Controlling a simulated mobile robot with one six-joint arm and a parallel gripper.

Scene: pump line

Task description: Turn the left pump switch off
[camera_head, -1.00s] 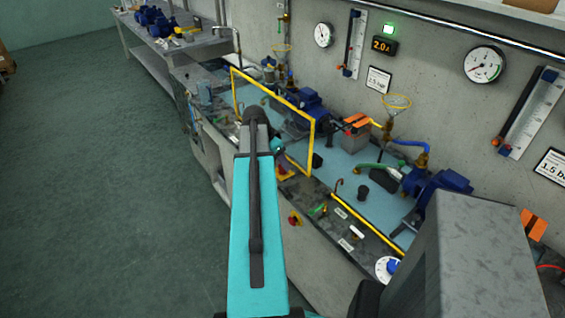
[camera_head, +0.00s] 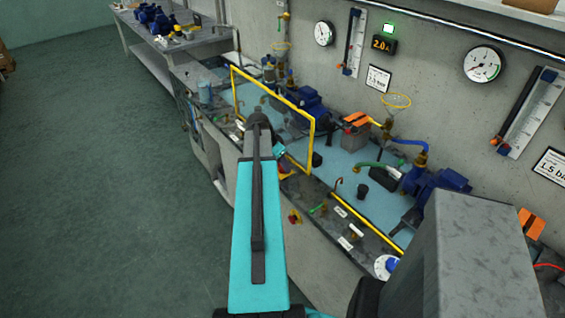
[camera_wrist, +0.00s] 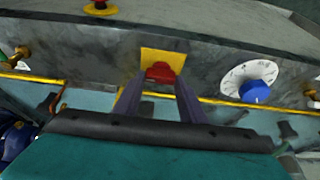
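In the wrist view, a red switch (camera_wrist: 160,73) sits on a yellow plate (camera_wrist: 171,56) on the grey panel. My gripper (camera_wrist: 160,84) is open, with its two dark fingers on either side of the switch handle, pointing at the panel. I cannot tell whether the fingers touch the handle or how far it is turned. In the head view, a red and yellow switch (camera_head: 285,171) shows beside the end of my teal arm, which hides my fingertips.
A white dial with a blue knob (camera_wrist: 254,90) is right of the switch in the wrist view. A red button on yellow (camera_wrist: 100,8) is at the top. A yellow frame (camera_head: 272,87) stands close behind my arm. Blue pumps (camera_head: 432,184) and hoses line the basin.

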